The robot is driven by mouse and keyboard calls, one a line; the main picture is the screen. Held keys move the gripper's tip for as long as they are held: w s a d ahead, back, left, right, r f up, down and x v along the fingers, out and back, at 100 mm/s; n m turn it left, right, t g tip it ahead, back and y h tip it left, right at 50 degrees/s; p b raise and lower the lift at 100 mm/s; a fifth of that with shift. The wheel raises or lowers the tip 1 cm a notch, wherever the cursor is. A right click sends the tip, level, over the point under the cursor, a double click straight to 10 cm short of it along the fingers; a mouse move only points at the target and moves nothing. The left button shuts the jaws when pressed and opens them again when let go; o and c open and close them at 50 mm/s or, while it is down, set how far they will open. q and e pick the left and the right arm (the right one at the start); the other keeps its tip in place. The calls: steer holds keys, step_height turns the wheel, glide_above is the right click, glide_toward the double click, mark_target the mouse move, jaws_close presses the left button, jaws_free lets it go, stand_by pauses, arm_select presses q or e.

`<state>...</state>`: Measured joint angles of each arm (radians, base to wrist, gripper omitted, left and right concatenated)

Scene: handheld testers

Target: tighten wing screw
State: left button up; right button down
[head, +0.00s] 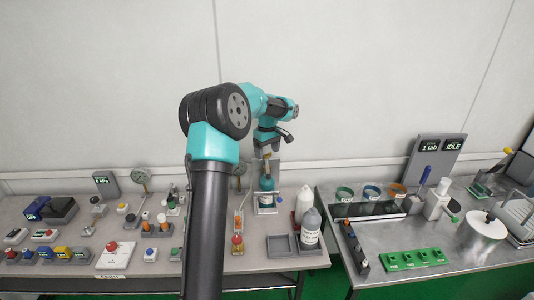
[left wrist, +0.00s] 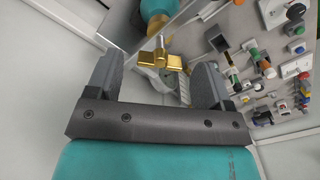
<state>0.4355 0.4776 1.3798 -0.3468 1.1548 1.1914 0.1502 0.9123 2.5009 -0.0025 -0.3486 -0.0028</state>
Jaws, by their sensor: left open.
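The brass wing screw (left wrist: 160,58) shows in the left wrist view, its wings spread sideways and its stem pointing away toward a teal body with a gold part (left wrist: 158,12). In the head view the teal body (head: 266,184) stands in a clear-sided stand at the back of the left table, below my gripper. My left gripper (left wrist: 152,72) is open, with one dark finger on each side of the screw. A gap shows between each finger and the wings, and nothing is held. In the head view my arm hides part of the table. My right gripper is not in view.
Several buttons, switches and gauges crowd the table on the left. A second metal table (head: 440,258) stands at the right.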

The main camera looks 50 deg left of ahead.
arm_select(q)
steer(key=shift+f, duration=0.5)
steer(key=c, duration=0.9)
